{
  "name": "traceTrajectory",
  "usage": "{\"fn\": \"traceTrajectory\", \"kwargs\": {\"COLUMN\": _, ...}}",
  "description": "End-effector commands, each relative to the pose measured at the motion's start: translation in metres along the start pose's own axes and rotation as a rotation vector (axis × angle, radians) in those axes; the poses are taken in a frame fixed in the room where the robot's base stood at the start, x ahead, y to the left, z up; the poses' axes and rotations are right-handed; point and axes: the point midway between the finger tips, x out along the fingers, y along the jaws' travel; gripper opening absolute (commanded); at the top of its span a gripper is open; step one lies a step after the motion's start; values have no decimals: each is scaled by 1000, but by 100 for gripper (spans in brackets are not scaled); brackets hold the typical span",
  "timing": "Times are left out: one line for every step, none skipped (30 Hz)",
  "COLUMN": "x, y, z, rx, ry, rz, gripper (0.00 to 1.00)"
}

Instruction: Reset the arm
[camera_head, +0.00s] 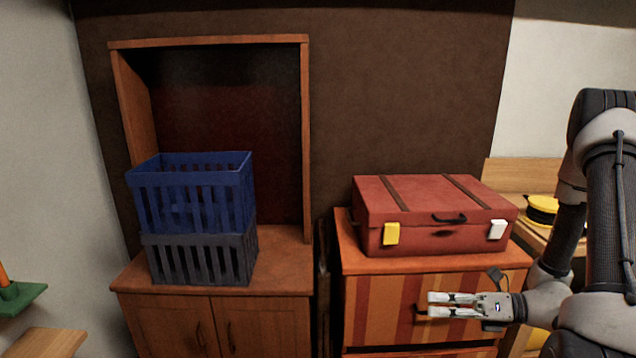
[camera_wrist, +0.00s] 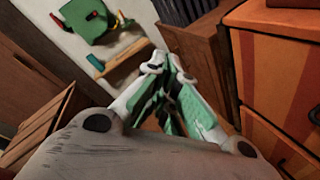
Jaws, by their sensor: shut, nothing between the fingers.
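My gripper (camera_head: 432,304) is at the lower right of the head view, in front of the striped wooden drawer unit (camera_head: 372,312). Its fingers point left and lie close together, shut with nothing between them. The fingers overlap the drawer front near a dark handle in the picture; I cannot tell whether they touch it. The gripper also shows in the wrist view (camera_wrist: 168,66), angled down over the floor area. My arm comes in from the right side of the head view, bent at the elbow.
A closed red suitcase (camera_head: 440,213) lies on the drawer unit. A blue crate (camera_head: 195,190) sits on a dark grey crate (camera_head: 200,260) on a wooden cabinet (camera_head: 282,272) at left. A yellow item (camera_head: 542,208) stands on a shelf behind my arm.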

Motion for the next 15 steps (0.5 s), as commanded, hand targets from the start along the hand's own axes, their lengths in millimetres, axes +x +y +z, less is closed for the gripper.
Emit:
{"fn": "traceTrajectory", "kwargs": {"x": -5, "y": 16, "z": -7, "rx": -116, "ry": 89, "rz": 28, "gripper": 0}}
{"fn": "traceTrajectory", "kwargs": {"x": -9, "y": 25, "z": -12, "rx": -186, "ry": 140, "rz": 46, "gripper": 0}}
{"fn": "traceTrajectory", "kwargs": {"x": -15, "y": 35, "z": -18, "rx": -276, "ry": 207, "rz": 72, "gripper": 0}}
{"fn": "traceTrajectory", "kwargs": {"x": -20, "y": 43, "z": -23, "rx": -346, "ry": 257, "rz": 94, "gripper": 0}}
{"fn": "traceTrajectory", "kwargs": {"x": -25, "y": 50, "z": -26, "rx": -417, "ry": 308, "rz": 116, "gripper": 0}}
{"fn": "traceTrajectory", "kwargs": {"x": -33, "y": 59, "z": -31, "rx": -513, "ry": 377, "rz": 149, "gripper": 0}}
{"fn": "traceTrajectory", "kwargs": {"x": -39, "y": 66, "z": -34, "rx": -588, "ry": 430, "rz": 175, "gripper": 0}}
{"fn": "traceTrajectory", "kwargs": {"x": -46, "y": 72, "z": -36, "rx": -667, "ry": 486, "rz": 204, "gripper": 0}}
{"fn": "traceTrajectory", "kwargs": {"x": -57, "y": 81, "z": -38, "rx": -774, "ry": 561, "rz": 244, "gripper": 0}}
{"fn": "traceTrajectory", "kwargs": {"x": -65, "y": 86, "z": -40, "rx": -856, "ry": 620, "rz": 277, "gripper": 0}}
{"fn": "traceTrajectory", "kwargs": {"x": -74, "y": 92, "z": -40, "rx": -940, "ry": 679, "rz": 310, "gripper": 0}}
{"fn": "traceTrajectory", "kwargs": {"x": -85, "y": 98, "z": -39, "rx": -1047, "ry": 757, "rz": 357, "gripper": 0}}
{"fn": "traceTrajectory", "kwargs": {"x": -94, "y": 102, "z": -37, "rx": -1126, "ry": 816, "rz": 391, "gripper": 0}}
{"fn": "traceTrajectory", "kwargs": {"x": -102, "y": 106, "z": -35, "rx": -1203, "ry": 873, "rz": 425, "gripper": 0}}
{"fn": "traceTrajectory", "kwargs": {"x": -112, "y": 111, "z": -31, "rx": -1300, "ry": 946, "rz": 470, "gripper": 0}}
